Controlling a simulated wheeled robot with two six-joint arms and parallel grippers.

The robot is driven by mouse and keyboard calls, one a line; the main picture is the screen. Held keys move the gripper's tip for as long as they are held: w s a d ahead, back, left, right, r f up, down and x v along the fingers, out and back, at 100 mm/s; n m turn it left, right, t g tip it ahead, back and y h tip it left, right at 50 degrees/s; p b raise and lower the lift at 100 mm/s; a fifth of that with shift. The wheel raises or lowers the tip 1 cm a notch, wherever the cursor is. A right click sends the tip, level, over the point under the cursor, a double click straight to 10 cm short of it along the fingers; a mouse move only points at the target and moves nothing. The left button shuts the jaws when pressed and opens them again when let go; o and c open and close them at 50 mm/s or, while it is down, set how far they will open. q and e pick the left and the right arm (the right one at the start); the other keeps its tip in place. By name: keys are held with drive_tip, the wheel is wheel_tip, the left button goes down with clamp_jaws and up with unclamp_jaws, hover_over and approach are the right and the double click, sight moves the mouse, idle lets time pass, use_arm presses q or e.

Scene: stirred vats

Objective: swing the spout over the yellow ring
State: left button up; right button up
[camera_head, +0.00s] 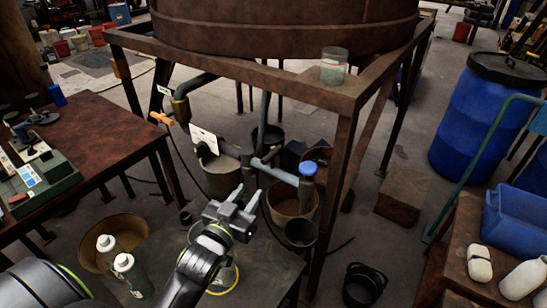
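The spout (278,174) is a grey pipe under the vat, with a blue cap (308,169) at its right end. That end hangs over dark buckets beneath the stand. The yellow ring (226,290) lies on the dark low table at bottom centre, partly hidden behind my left gripper and arm. My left gripper (248,193) is in front of and to the left of the spout's capped end. Its two fingers are apart with nothing visible between them. It appears clear of the pipe, though the depth gap is hard to tell. My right gripper is not in view.
The vat's rusty stand (343,150) has a leg just right of the spout. A glass jar (334,66) stands on its frame. White-capped bottles (131,272) stand on the left of the low table. A black bucket (364,286) is on the floor at right.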

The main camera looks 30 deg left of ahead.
sight(271, 162)
use_arm(q)
drive_tip(key=w, duration=0.8)
drive_tip(key=shift+w+a+p, duration=0.25)
drive_tip(key=shift+w+p, duration=0.05)
drive_tip(key=shift+w, duration=0.1)
drive_tip(key=w, duration=0.5)
drive_tip(key=shift+w+a+f, duration=0.1)
drive_tip(key=shift+a, duration=0.05)
drive_tip(key=shift+w, duration=0.4)
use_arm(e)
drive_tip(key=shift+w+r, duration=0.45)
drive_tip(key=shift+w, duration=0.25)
use_arm(q)
clamp_jaws()
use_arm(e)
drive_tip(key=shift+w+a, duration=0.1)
